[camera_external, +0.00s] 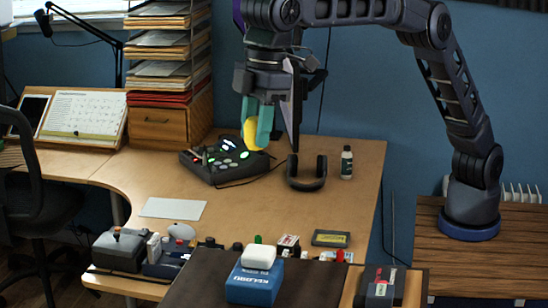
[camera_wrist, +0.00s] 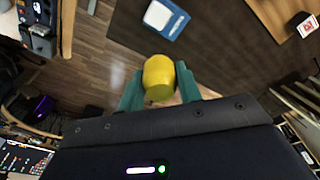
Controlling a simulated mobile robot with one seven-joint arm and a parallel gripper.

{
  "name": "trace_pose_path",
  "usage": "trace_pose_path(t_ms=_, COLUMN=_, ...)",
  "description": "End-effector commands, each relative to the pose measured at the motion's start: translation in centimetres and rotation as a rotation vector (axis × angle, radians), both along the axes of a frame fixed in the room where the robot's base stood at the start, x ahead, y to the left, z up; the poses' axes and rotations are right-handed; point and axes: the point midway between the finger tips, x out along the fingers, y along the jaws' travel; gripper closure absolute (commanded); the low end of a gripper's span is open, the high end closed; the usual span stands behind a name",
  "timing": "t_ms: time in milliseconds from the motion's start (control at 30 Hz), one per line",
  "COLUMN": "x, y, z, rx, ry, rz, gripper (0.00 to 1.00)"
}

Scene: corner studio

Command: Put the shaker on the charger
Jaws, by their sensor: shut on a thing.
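The yellow rounded object, which I take to be the shaker (camera_external: 251,135), is held between the teal fingers of my gripper (camera_external: 260,122). It hangs in the air above the wooden desk, in front of the tray tower. In the wrist view the yellow shaker (camera_wrist: 158,76) sits between both fingertips of my gripper (camera_wrist: 160,90), with the floor and a dark surface far below it. I cannot tell for sure which thing is the charger; a flat pale pad (camera_external: 172,208) lies on the desk's front left.
A black button console (camera_external: 224,162), a dark hooked stand (camera_external: 307,181) and a small bottle (camera_external: 346,162) stand on the desk. A blue-and-white box (camera_external: 253,283) and several small items line the front. The desk's middle is clear.

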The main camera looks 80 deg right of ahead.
Motion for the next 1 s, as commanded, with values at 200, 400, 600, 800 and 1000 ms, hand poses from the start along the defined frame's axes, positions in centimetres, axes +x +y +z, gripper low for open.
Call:
trace_pose_path(t_ms=200, x=-0.3, y=0.1, z=-3.2, rx=-0.004, ry=0.003, rz=0.006, gripper=0.88)
trace_pose_path(t_ms=400, x=-0.3, y=0.1, z=-7.5, rx=-0.004, ry=0.003, rz=0.005, gripper=0.88)
trace_pose_path(t_ms=600, x=-0.2, y=0.0, z=-11.8, rx=-0.003, ry=0.002, rz=0.004, gripper=0.88)
trace_pose_path(t_ms=800, x=-0.2, y=0.1, z=-14.8, rx=-0.003, ry=0.002, rz=0.004, gripper=0.88)
trace_pose_path(t_ms=1000, x=-0.2, y=0.1, z=-15.8, rx=0.0, ry=0.001, rz=0.004, gripper=0.88)
